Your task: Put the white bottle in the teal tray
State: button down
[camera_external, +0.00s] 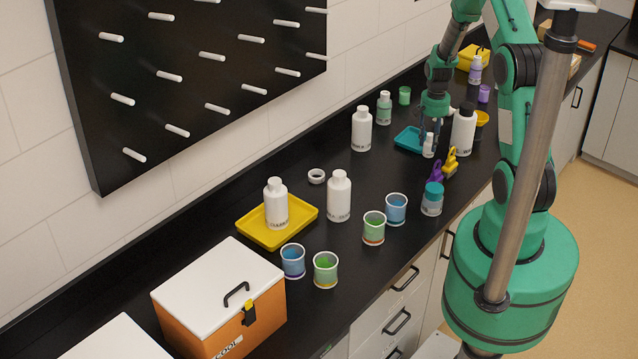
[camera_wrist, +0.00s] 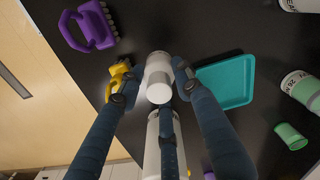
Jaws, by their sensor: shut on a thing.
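A small white bottle (camera_external: 428,147) is below my gripper (camera_external: 430,128), at the right end of the teal tray (camera_external: 402,138) in the external view. In the wrist view, the fingers of my gripper (camera_wrist: 152,82) close around the white bottle (camera_wrist: 158,72). The teal tray (camera_wrist: 228,82) is just right of it there and looks empty. My gripper is shut on the bottle. I cannot tell whether the bottle touches the counter. Part of the tray is hidden by my arm in the external view.
A larger white bottle with a dark cap (camera_external: 463,132) stands close to my gripper. A white bottle (camera_external: 361,130) and a green-labelled bottle (camera_external: 384,108) stand behind the tray.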

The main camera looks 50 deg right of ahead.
jog(key=shift+s+d, duration=0.1)
jog(key=shift+d, duration=0.4)
jog(key=p, duration=0.2)
send_over(416, 141)
jog(key=f, duration=0.2)
jog(key=shift+r, duration=0.25)
dwell(0.4)
jog(key=shift+f+p, duration=0.65)
jog(key=shift+f, duration=1.1)
jog(key=shift+f, duration=0.2)
jog(key=c, duration=1.2)
grip_release()
